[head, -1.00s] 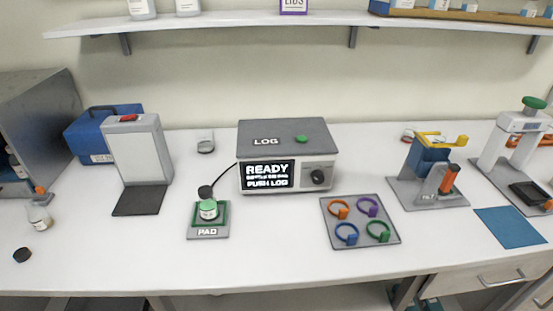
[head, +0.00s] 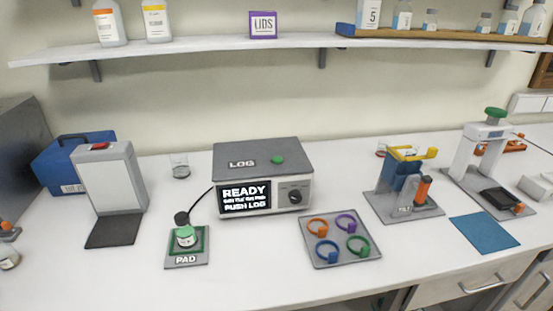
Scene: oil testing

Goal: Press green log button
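The green log button (head: 277,160) sits on the grey top of a box-shaped device (head: 302,174), to the right of a "LOG" label. The device's front screen (head: 244,196) reads "READY" and "PUSH LOG", with a line between too small to read. A dark knob (head: 295,196) is beside the screen. A black cable runs from the device's left side toward a pad (head: 201,258) labelled "PAD". Neither of my grippers is in view.
A grey tray (head: 372,252) with coloured rings lies in front of the device. A clear glass (head: 180,168) stands behind left. A white upright unit (head: 118,182) is at left; a tilt stand (head: 408,210) is at right. A shelf (head: 200,50) runs above.

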